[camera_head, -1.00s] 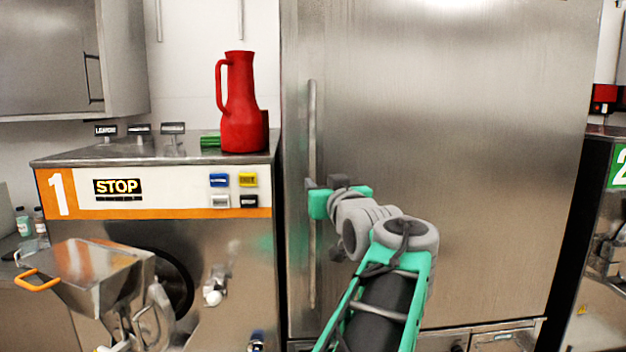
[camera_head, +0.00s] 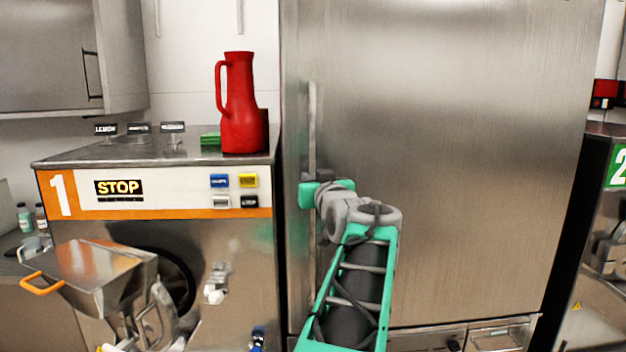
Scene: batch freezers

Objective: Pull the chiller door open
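The chiller door (camera_head: 450,150) is a tall brushed-steel panel filling the middle and right of the view. It looks shut. Its handle (camera_head: 312,125) is a long vertical bar near the door's left edge. My gripper (camera_head: 306,180) is at the handle, around its middle height. The green gripper body and my grey wrist cover part of the handle. The fingers are mostly hidden, so I cannot tell whether they are closed on the bar.
Machine 1 (camera_head: 150,215) stands close on the left, with a red jug (camera_head: 240,100) on top and a steel hopper (camera_head: 95,270) in front. Below the door are steel drawers (camera_head: 500,335). Another machine (camera_head: 600,230) stands at the right edge.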

